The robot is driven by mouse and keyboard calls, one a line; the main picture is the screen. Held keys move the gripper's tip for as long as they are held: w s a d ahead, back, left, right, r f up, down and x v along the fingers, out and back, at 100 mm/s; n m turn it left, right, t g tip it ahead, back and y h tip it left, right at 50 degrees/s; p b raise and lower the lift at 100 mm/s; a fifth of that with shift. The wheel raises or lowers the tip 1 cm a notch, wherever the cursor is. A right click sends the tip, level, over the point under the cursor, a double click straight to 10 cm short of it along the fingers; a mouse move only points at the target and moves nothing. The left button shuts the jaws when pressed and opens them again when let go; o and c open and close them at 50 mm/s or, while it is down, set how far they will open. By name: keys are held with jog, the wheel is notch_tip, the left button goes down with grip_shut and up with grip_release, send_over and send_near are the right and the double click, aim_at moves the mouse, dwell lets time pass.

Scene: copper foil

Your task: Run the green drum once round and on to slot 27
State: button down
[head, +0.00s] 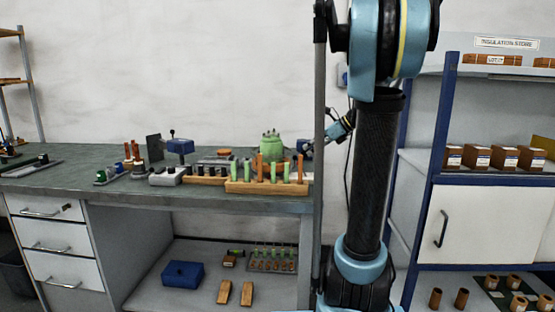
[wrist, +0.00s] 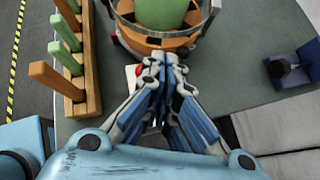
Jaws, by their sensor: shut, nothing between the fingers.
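The green drum (head: 271,146) stands on the workbench near its right end, behind a wooden rack. In the wrist view the green drum (wrist: 162,12) shows at the top, cut off by the edge, inside an orange-brown ring base (wrist: 152,40) with a metal band round it. My gripper (wrist: 168,62) is shut and empty, its fingertips close in front of the base; I cannot tell whether they touch it. In the head view my gripper (head: 304,147) is small, just right of the drum. No slot numbers are readable.
A wooden rack (wrist: 88,70) with green and orange pegs stands left of my gripper. It is at the bench's front edge in the head view (head: 265,187). A blue block (wrist: 292,66) lies to the right. Shelving (head: 500,179) stands right of my arm.

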aim_at(270, 157)
jog(key=a+n+g+h, duration=0.1)
jog(key=a+r+n+g, duration=0.1)
jog(key=a, duration=0.1)
jog(key=a+r+n+h, duration=0.1)
jog(key=shift+a+r+g+h, duration=0.15)
jog(key=shift+a+g+h, duration=0.15)
jog(key=shift+a+g, duration=0.1)
jog(key=s+a+r+n+g+h, duration=0.1)
jog(key=a+r+n+g+h, duration=0.1)
jog(key=a+r+n+h, duration=0.25)
jog(key=shift+y, duration=0.45)
jog(key=x, duration=1)
jog(key=shift+d, duration=0.1)
jog(key=shift+s+a+f, duration=0.1)
jog(key=shift+s+a, duration=0.05)
jog(key=shift+a, duration=0.85)
jog(key=shift+a+f, duration=0.15)
jog(key=shift+a, duration=0.65)
jog(key=shift+a, duration=0.1)
